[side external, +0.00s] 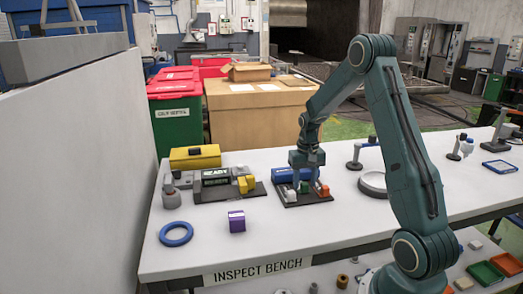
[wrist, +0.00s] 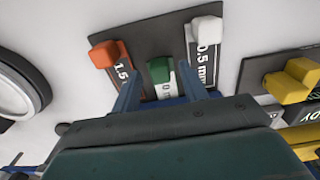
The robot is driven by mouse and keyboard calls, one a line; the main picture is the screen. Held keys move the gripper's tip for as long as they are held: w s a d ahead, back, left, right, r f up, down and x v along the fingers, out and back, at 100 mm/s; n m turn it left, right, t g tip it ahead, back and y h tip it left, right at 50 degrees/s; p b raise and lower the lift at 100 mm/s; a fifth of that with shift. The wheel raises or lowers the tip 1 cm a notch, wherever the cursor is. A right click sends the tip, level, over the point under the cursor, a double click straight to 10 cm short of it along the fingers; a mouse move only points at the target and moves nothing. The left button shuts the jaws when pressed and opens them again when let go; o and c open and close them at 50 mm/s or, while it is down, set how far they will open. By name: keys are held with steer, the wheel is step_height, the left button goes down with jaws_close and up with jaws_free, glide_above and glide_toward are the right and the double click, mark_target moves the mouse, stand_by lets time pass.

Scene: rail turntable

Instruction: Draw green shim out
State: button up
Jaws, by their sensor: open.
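The green shim (wrist: 159,70) has a green block-shaped tab and a partly hidden printed label. It sits in the dark holder (wrist: 150,42), between an orange-red shim (wrist: 105,54) and a white shim (wrist: 206,32) marked 0.5 mm. My gripper (wrist: 159,80) is open, with one finger on each side of the green tab; I cannot tell whether they touch it. In the side view my gripper (side external: 304,180) points down over the holder (side external: 306,202), and the green shim (side external: 303,187) shows small beneath it. The lower part of the green shim is hidden by my gripper in the wrist view.
A yellow-tabbed device (side external: 245,184) stands left of the holder. A purple box (side external: 236,221) and a blue ring (side external: 176,234) lie toward the front left.

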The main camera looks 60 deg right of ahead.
steer(key=shift+f, duration=0.15)
jaws_close()
steer(key=shift+s+a, duration=1.4)
steer(key=shift+s, duration=0.05)
jaws_free()
step_height(320, 180, up, 14)
stand_by(0.3)
steer(key=shift+a, duration=0.1)
